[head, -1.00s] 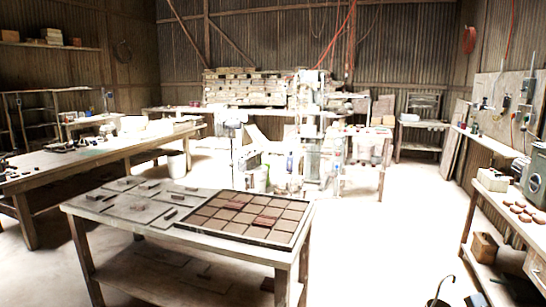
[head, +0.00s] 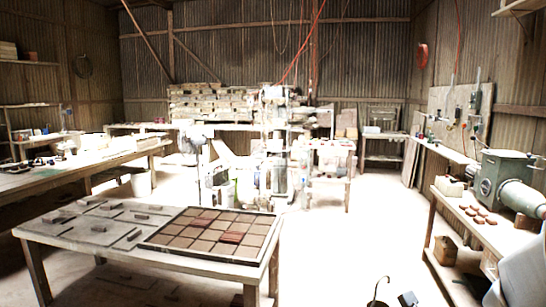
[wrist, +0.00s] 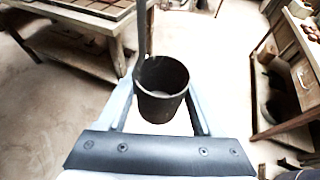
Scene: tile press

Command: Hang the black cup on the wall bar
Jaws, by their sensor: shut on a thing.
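The black cup (wrist: 160,104) is a dark, open cylinder, seen from above in the wrist view. A thin strip, apparently its long handle (wrist: 141,30), rises from the left side of its rim. My gripper (wrist: 163,92) is shut on the cup, with a finger on each side. Most of the cup is cut off there. I cannot pick out the wall bar for certain.
A low table (head: 40,238) with a tile tray (head: 158,246) stands at left front. A workbench (head: 437,190) with a green machine (head: 500,172) stands at right. A board (head: 450,98) with fittings is on the right wall. The floor (head: 335,240) between is clear.

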